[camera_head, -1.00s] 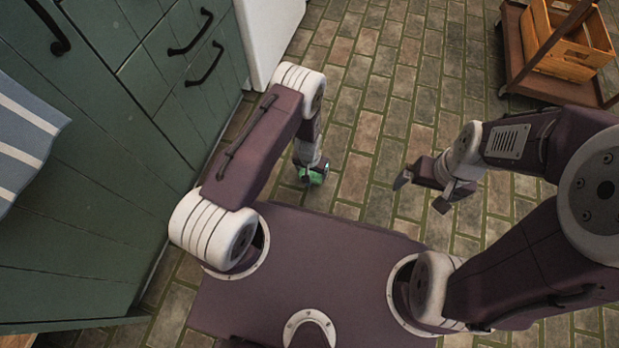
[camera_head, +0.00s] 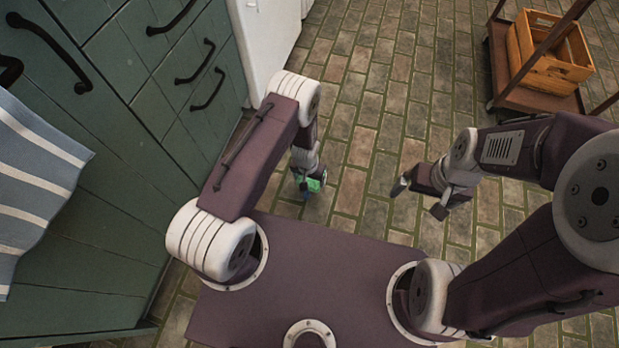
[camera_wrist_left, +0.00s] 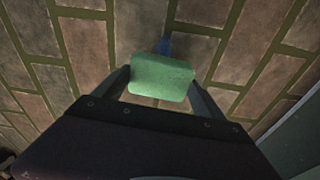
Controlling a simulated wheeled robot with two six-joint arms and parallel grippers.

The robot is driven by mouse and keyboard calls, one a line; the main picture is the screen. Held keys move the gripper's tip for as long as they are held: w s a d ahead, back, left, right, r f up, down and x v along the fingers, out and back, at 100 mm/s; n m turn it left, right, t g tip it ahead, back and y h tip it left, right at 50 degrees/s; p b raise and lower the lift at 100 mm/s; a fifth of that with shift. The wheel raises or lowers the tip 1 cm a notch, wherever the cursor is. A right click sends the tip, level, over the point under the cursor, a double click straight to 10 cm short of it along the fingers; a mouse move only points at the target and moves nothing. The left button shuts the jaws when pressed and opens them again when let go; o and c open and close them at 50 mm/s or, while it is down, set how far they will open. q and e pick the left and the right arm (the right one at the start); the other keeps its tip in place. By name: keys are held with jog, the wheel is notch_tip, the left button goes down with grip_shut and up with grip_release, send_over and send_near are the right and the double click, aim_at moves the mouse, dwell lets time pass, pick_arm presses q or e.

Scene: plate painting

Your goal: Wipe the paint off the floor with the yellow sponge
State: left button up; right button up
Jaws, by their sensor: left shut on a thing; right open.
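My left gripper (camera_head: 309,181) is shut on the sponge (camera_head: 314,185), low over the brick floor ahead of my base. In the left wrist view the sponge (camera_wrist_left: 161,77) sits between both fingers and shows a green face; no yellow side is visible. A small blue patch (camera_wrist_left: 165,46), apparently paint on the floor, shows just beyond the sponge's upper edge, partly hidden by it. I cannot tell whether the sponge touches the floor. My right gripper (camera_head: 418,198) is open and empty, above the floor to the right.
Green cabinets (camera_head: 100,200) with dark handles line the left side, with a striped blue towel (camera_head: 40,170) hanging there. A white appliance (camera_head: 265,40) stands behind them. A cart (camera_head: 520,90) with a wooden crate (camera_head: 550,50) stands at the upper right. The middle floor is clear.

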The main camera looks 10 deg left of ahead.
pick_arm(q)
jog(key=shift+f, duration=0.1)
notch_tip(320, 180, up, 3)
jog(key=p, duration=0.3)
